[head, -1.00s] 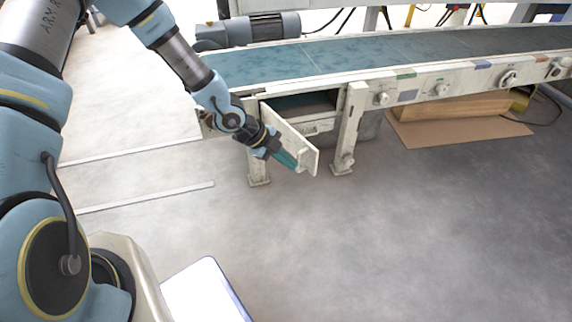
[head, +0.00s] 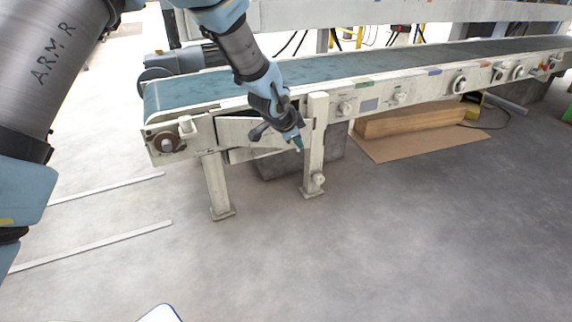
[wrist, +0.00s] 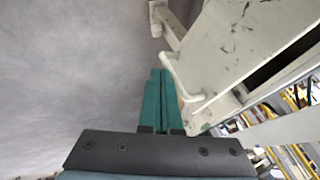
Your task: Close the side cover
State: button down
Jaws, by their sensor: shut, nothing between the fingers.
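The side cover (head: 236,132) is a pale cream panel low on the side of the conveyor, between two legs. It has swung most of the way in toward the frame. In the wrist view the cover (wrist: 235,45) fills the upper right, with its bar handle (wrist: 178,78) near the fingers. A dark gap shows along one edge there, so it looks slightly ajar. My gripper (head: 299,143) is in front of the cover's right end, by the right leg, and hides part of it. Its teal fingers (wrist: 160,75) are together and empty, beside the handle; contact is unclear.
The conveyor's right leg (head: 314,150) stands close beside my gripper, and the left leg (head: 217,185) is farther left. The green belt (head: 330,70) runs above. A wooden block (head: 420,120) lies on cardboard to the right. The floor in front is clear.

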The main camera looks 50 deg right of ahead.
jog(key=w+d+n+t+y+p, duration=0.1)
jog(key=w+d+n+t, duration=0.2)
jog(key=w+d+n, duration=0.3)
jog(key=w+d, duration=0.2)
jog(key=d, duration=0.2)
jog(key=shift+w+y, duration=0.4)
jog(key=shift+w+r, duration=0.1)
jog(key=shift+w, duration=0.05)
